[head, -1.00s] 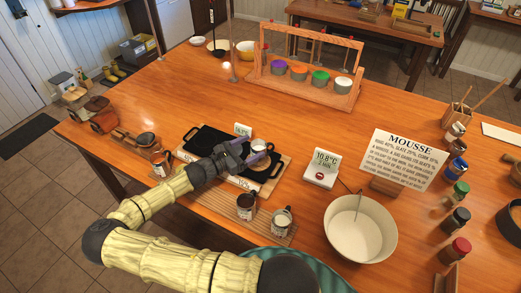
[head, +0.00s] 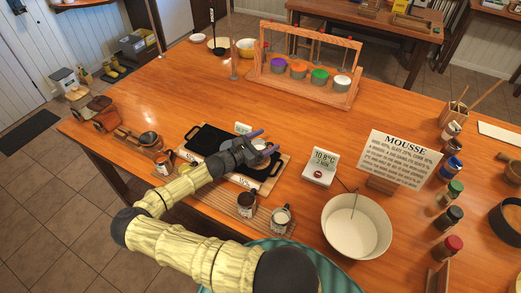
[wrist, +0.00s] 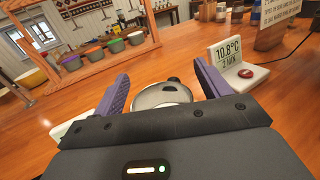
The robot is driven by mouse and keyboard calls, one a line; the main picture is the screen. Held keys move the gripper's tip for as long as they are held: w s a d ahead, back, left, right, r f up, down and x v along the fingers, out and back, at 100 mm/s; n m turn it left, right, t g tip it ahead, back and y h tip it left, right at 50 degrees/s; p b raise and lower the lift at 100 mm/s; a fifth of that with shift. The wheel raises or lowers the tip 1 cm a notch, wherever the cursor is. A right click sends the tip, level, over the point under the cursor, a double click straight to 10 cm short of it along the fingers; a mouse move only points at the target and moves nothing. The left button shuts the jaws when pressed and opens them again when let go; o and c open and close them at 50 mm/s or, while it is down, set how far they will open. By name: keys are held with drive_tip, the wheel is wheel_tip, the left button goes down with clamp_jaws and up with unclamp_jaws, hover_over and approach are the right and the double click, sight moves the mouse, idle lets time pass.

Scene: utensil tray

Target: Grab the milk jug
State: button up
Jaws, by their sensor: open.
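My gripper (head: 268,142) is open above the dark tray on the board in the head view. In the wrist view its purple fingers (wrist: 161,75) stand on either side of a pale, shiny, rounded vessel (wrist: 161,97) with a dark knob, which may be the milk jug. The gripper hides its lower part. In the head view only a bit of this vessel (head: 262,145) shows behind the gripper. I cannot tell whether the fingers touch it. A small cup with white contents (head: 281,217) stands nearer the table's front edge, beside a dark labelled cup (head: 247,204).
A display reading 10.8°C (head: 320,167) stands right of the gripper, with a large cream bowl (head: 340,240) in front of it. A MOUSSE sign (head: 404,158) and several jars are farther right. A wooden rack (head: 300,92) with coloured pots stands behind. The table between is clear.

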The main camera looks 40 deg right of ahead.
idle(0.4)
drive_tip(key=c, duration=1.3)
drive_tip(key=shift+r, duration=0.1)
wheel_tip(320, 180, up, 18)
drive_tip(key=b, duration=0.3)
drive_tip(key=shift+b, duration=0.3)
